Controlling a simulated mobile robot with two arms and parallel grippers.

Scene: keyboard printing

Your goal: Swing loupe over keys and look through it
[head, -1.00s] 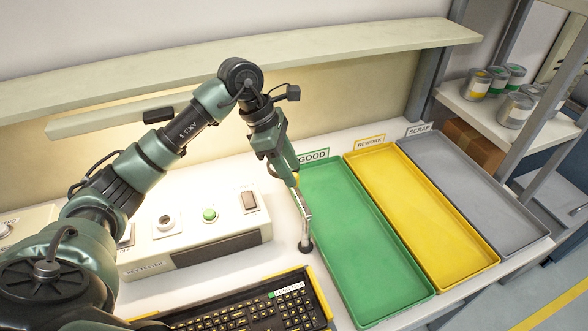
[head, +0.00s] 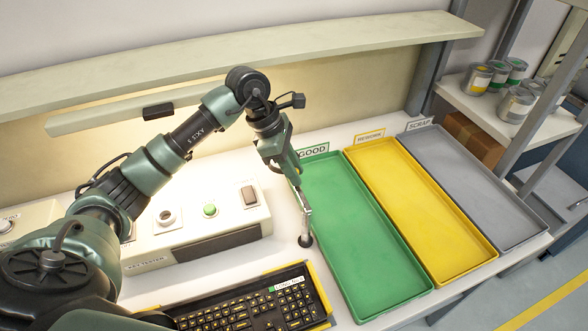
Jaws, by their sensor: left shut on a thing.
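The keyboard (head: 240,310) is black with yellow legends and a yellow-edged frame, cut off by the bottom edge. The loupe's lens cannot be made out, and the arm hides part of the grip. No part of the loupe shows over the keys. My right gripper is out of view.
A white key tester (head: 205,238) with a green button stands behind the keyboard. Green (head: 362,240), yellow (head: 420,205) and grey (head: 470,185) trays lie to the right, labelled good, rework and scrap. A shelf (head: 250,62) runs above. Several cans stand on a side shelf.

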